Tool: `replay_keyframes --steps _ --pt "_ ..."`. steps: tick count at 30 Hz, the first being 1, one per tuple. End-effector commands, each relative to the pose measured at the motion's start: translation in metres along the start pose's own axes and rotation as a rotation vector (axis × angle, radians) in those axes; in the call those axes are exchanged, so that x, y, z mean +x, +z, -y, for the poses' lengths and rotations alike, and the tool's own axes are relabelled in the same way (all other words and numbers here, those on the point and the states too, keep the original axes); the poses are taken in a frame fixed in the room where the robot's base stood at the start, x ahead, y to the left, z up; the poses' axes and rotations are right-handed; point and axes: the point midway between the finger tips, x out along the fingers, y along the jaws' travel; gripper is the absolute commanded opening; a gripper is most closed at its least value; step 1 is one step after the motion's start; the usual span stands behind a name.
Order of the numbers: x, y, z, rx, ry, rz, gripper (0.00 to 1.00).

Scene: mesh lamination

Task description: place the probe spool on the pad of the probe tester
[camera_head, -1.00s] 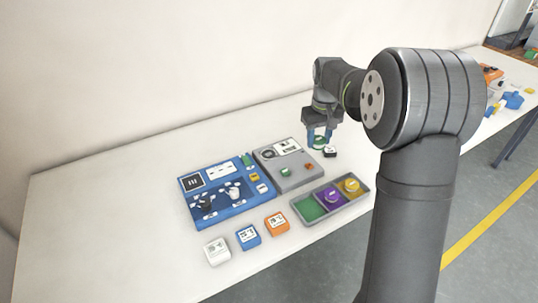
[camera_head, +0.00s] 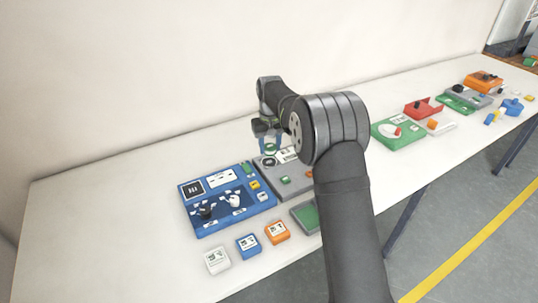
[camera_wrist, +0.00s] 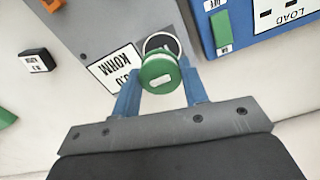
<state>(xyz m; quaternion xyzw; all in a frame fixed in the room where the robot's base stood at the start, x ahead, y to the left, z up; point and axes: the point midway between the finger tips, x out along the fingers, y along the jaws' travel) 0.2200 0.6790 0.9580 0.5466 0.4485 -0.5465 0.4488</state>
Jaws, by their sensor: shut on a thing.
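My gripper (camera_wrist: 160,92) has its blue fingers shut on the green probe spool (camera_wrist: 158,76), which has a white mark on its top. The probe tester (camera_wrist: 100,22) is a grey box with a white reading label (camera_wrist: 115,72) and a round, dark, white-ringed pad (camera_wrist: 161,42). In the wrist view the spool overlaps the near edge of the pad. The gap between them cannot be told. In the head view the spool (camera_head: 270,148) is at my gripper (camera_head: 270,142), over the back left part of the tester (camera_head: 298,186).
A blue board (camera_head: 225,222) stands directly left of the tester. White, blue and orange (camera_head: 277,232) blocks lie in front. A grey tray with a green compartment (camera_head: 306,215) is partly hidden by my arm. A small black block (camera_wrist: 38,60) lies beside the tester.

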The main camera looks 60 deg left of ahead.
Motion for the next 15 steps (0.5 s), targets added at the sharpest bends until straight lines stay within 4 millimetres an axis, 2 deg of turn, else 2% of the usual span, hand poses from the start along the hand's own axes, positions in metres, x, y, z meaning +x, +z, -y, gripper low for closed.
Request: replay_keyframes --steps 5,11,15 --pt "0.011 -0.002 0.003 0.0 0.0 0.001 0.18" --pt "0.039 -0.002 0.003 0.0 -0.001 0.001 0.18" --pt "0.042 -0.002 0.003 -0.001 0.0 -0.002 0.18"
